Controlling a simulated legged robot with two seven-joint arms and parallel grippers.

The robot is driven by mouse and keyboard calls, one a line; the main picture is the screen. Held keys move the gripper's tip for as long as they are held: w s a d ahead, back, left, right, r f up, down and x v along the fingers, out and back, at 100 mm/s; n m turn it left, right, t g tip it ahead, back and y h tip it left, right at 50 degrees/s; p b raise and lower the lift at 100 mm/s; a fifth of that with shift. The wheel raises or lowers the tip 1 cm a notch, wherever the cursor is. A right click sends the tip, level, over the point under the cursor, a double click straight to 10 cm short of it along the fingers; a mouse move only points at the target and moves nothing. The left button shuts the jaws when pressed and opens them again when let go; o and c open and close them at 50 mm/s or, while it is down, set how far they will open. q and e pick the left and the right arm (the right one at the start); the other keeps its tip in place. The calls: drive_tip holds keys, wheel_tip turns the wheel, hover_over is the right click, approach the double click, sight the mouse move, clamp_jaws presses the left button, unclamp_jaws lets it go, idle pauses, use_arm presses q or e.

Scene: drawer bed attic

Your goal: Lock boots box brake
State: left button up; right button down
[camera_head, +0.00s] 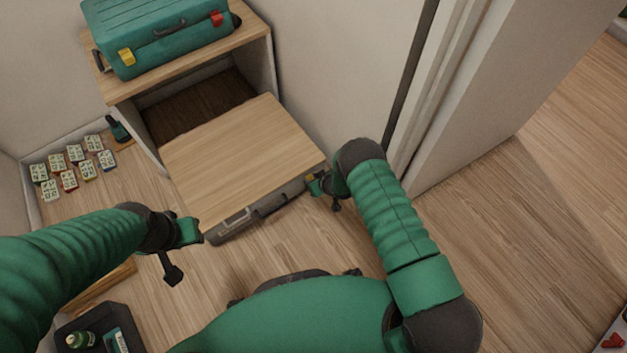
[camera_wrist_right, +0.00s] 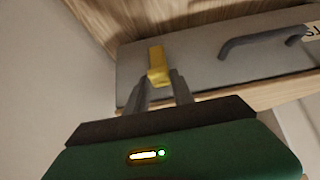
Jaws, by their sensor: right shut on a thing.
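The boots box (camera_head: 240,160) has a light wooden top and a grey front with a handle; it stands out from a wooden cabinet. A yellow brake latch (camera_wrist_right: 157,62) sits on its grey front in the right wrist view, left of the dark handle (camera_wrist_right: 262,41). My right gripper (camera_head: 314,186) is at the box's right front corner. In the right wrist view its two fingers (camera_wrist_right: 160,90) are shut on the yellow latch, whose lower part they hide. My left gripper (camera_head: 188,240) is near the box's left front corner, apart from it; its finger opening is not clear.
A teal suitcase (camera_head: 165,32) with yellow and red latches lies on the cabinet top (camera_head: 195,60). Several small cards (camera_head: 70,170) lie on the floor at left. A dark tray (camera_head: 95,318) with a green bottle is at bottom left. A wall and door frame (camera_head: 440,100) stand at right.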

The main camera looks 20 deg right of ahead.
drive_tip(key=shift+w, duration=0.1)
drive_tip(key=c, duration=1.1)
unclamp_jaws()
drive_tip(key=p+v, duration=0.9)
drive_tip(key=v, duration=0.7)
drive_tip(key=shift+s+d+r, duration=0.15)
drive_tip(key=shift+s+r, duration=0.1)
drive_tip(key=shift+s, duration=0.05)
